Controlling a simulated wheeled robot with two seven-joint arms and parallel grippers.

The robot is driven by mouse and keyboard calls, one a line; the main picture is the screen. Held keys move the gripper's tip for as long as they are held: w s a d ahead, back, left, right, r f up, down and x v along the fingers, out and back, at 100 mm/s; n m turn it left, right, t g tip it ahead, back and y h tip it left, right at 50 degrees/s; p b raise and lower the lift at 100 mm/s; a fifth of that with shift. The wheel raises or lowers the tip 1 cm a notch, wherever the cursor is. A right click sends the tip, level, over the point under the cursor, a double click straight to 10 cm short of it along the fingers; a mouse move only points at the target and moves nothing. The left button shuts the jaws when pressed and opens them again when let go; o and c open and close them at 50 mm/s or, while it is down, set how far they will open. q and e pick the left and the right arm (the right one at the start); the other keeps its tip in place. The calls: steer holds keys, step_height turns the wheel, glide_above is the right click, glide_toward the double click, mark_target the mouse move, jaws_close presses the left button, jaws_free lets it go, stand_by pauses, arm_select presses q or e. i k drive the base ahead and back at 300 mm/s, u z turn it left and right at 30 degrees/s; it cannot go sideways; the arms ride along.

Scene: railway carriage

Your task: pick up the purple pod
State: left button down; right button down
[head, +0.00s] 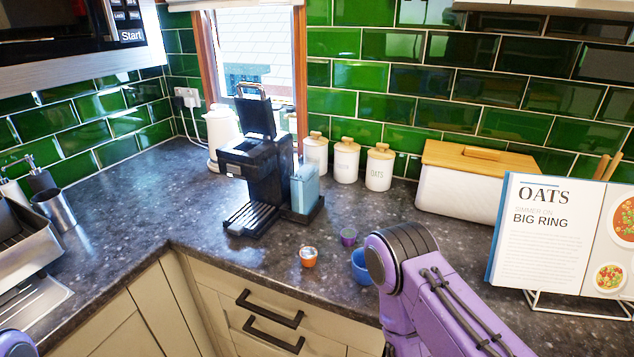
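The two pods are apart. A blue cup (360,267) stands just in front of the purple pod, partly hidden by my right arm. The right arm's purple links rise from the bottom right, and its elbow-like joint is right of the cup in the picture. Its gripper does not show. Only a small piece of my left arm shows at the bottom left corner; its gripper is out of view.
A black coffee machine (255,165) with its lid raised stands behind the pods. White canisters (345,160), a bread bin (465,185) and an open cookbook (540,235) on a stand are to the right. The left counter is mostly clear.

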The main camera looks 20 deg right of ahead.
mark_target(347, 235)
steer(key=z, duration=3.35)
steer(key=k, duration=1.4)
steer(key=u, duration=1.3)
steer(key=i, duration=0.5)
